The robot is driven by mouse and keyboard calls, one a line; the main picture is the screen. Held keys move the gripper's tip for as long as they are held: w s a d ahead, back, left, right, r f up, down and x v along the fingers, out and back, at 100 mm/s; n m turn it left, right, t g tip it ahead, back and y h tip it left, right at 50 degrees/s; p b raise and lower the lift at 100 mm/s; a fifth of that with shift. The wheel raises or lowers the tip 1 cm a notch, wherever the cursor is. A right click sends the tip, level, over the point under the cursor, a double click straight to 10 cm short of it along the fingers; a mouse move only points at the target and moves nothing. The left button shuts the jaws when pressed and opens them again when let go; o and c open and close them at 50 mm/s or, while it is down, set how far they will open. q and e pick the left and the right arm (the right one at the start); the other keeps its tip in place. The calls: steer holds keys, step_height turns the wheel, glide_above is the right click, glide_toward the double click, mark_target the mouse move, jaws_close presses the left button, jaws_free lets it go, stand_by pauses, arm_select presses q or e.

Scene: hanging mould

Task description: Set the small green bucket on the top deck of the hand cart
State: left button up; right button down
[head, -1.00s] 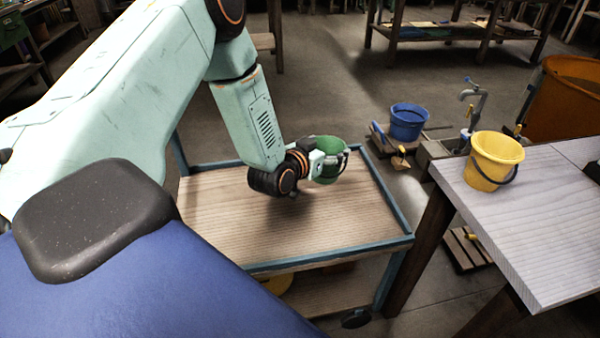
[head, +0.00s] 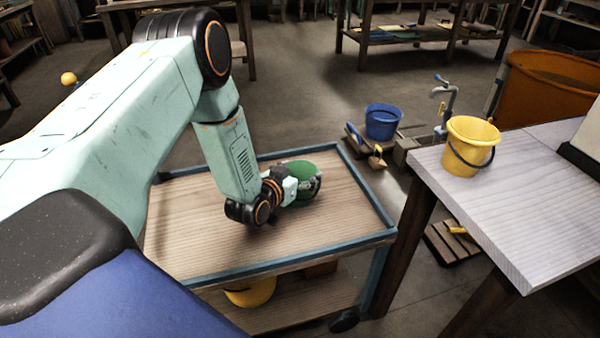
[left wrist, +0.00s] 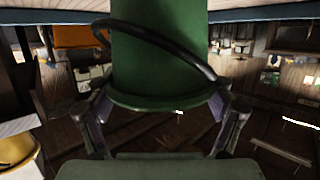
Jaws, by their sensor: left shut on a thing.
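The small green bucket (head: 300,170) is over the wooden top deck (head: 195,225) of the hand cart, towards its far side. My left gripper (head: 310,187) is shut on the bucket. In the left wrist view the bucket (left wrist: 160,60) sits between the two fingers of my left gripper (left wrist: 160,108), with its dark handle across it. The deck edge runs along the top of that view. The bucket's base is out of sight, and I cannot tell whether it touches the deck. My right gripper is not in view.
The deck has a raised blue rim (head: 290,261) and is bare around the bucket. A yellow bucket (head: 470,150) stands on a pale table (head: 510,215) at the right. A blue bucket (head: 382,122) stands behind the cart. A yellow thing (head: 250,292) is on the lower shelf.

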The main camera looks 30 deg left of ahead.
arm_select(q)
steer(key=shift+f, duration=0.25)
steer(key=o, duration=1.4)
steer(key=shift+o, duration=0.2)
steer(key=shift+r, duration=0.3)
steer(key=p+v, duration=0.4)
steer(key=v, duration=0.8)
steer(key=shift+p, duration=0.35)
steer(key=shift+w+f, duration=0.1)
steer(key=shift+f, duration=0.05)
